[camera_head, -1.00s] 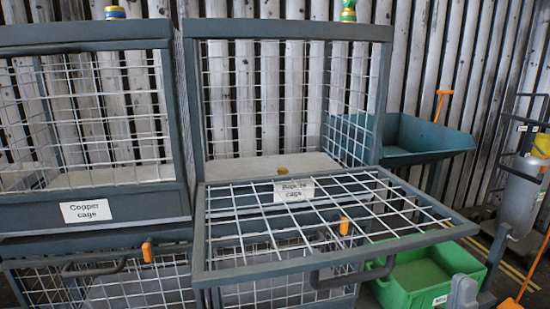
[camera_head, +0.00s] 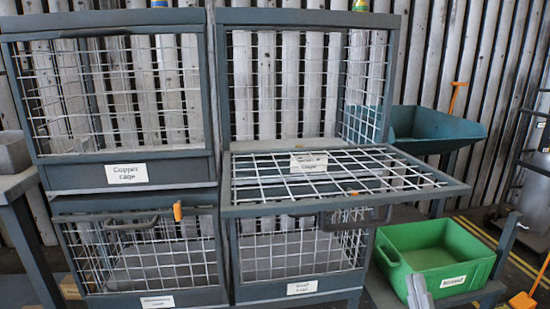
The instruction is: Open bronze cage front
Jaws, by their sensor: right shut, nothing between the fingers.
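The bronze cage (camera_head: 305,17) is the upper right cage, a dark grey frame with wire mesh sides. Its front (camera_head: 345,201) is swung down and sticks out roughly level from the cage's lower edge. The cage mouth stands open. A white label (camera_head: 308,163) lies on the front's mesh, and a dark handle (camera_head: 355,217) hangs under its outer edge. My right gripper (camera_head: 419,292) shows only in part at the bottom edge, right of the cages and in front of the green bin. It is shut, empty and apart from the front. My left gripper is not in view.
The copper cage (camera_head: 110,17) stands at the left with its label below. Two lower mesh cages sit underneath. A green bin (camera_head: 440,250) and a blue-green tub (camera_head: 430,130) are at the right. A grey table (camera_head: 18,185) stands far left.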

